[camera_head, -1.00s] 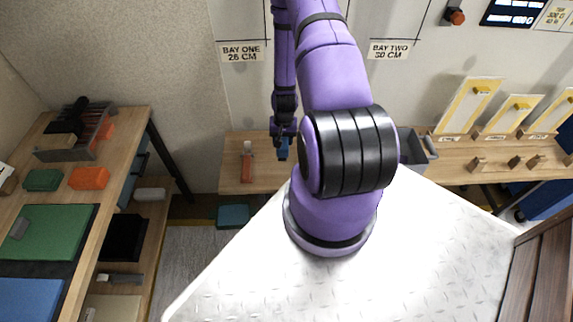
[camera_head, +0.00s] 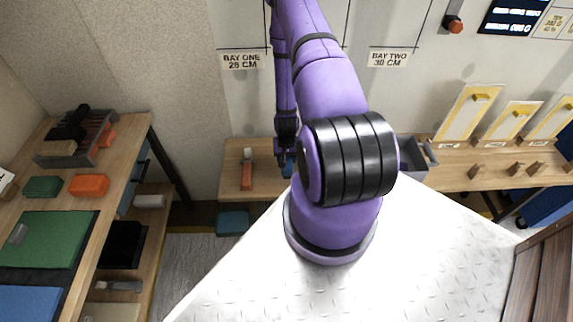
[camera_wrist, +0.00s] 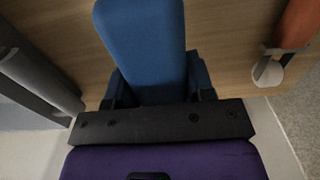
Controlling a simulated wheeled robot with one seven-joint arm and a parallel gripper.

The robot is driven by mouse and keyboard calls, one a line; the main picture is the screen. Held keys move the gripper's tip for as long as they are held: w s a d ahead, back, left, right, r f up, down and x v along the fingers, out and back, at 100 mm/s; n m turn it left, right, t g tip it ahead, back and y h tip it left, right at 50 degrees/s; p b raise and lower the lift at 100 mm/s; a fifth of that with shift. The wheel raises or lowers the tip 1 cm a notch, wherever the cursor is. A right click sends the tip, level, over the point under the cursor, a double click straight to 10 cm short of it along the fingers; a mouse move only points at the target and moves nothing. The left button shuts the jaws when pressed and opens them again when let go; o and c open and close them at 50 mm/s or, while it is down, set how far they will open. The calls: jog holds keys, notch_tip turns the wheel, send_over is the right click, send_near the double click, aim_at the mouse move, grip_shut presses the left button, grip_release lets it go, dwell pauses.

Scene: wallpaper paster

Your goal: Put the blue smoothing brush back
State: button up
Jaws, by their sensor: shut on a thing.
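The blue smoothing brush (camera_wrist: 145,45) fills the top middle of the wrist view, its blue body between the dark fingers of my gripper (camera_wrist: 155,95). My gripper is shut on it. In the head view my gripper (camera_head: 286,160) is low over the bench (camera_head: 262,185) below the bay one sign, and a little of the blue brush (camera_head: 289,167) shows beside my arm. I cannot tell whether the brush touches the bench. My arm hides part of the bench to the right.
An orange-handled tool (camera_head: 246,172) lies on the bench just left of my gripper. A grey bin (camera_head: 412,155) stands to the right, behind my arm. A side table at left holds a grey caddy (camera_head: 92,140) and coloured blocks. Bare wood shows around the brush.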

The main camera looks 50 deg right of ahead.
jog(key=shift+f, duration=1.9)
jog(key=o, duration=0.9)
jog(key=shift+o, duration=0.2)
jog(key=shift+f, duration=0.15)
jog(key=r, duration=1.1)
jog(key=shift+w, duration=0.2)
